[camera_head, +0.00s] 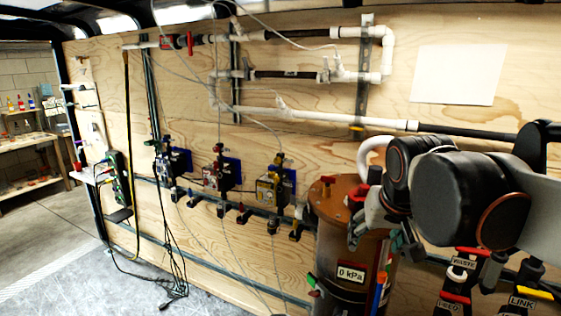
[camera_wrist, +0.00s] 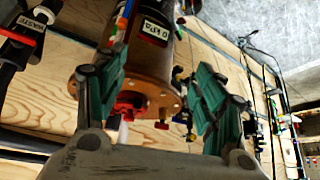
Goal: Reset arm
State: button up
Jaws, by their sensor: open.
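My gripper (camera_wrist: 162,60) shows in the wrist view with its two green-padded fingers spread wide apart. A brown canister with a "0 kPa" label stands between and beyond the fingers in that view, and it appears upside down there (camera_wrist: 150,75). No object is visibly held. In the head view my arm reaches in from the right, in front of the canister (camera_head: 333,240). The gripper is mostly hidden there behind the arm joints and beside the canister top. I cannot tell whether a finger touches the canister.
A plywood wall (camera_head: 300,80) carries white and black pipes (camera_head: 330,118) and several valve units (camera_head: 222,170) on a rail. Labelled valves, including "LINK" (camera_head: 522,300), sit below my arm. Hanging cables (camera_head: 172,285) reach the floor. Open floor (camera_head: 50,250) lies at left.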

jog(key=s+f+n+t+b, duration=0.1)
jog(key=s+f+b, duration=0.4)
jog(key=s+f, duration=0.9)
jog(key=shift+s+d+f, duration=0.35)
jog(key=shift+s+f, duration=0.05)
jog(key=shift+f, duration=0.55)
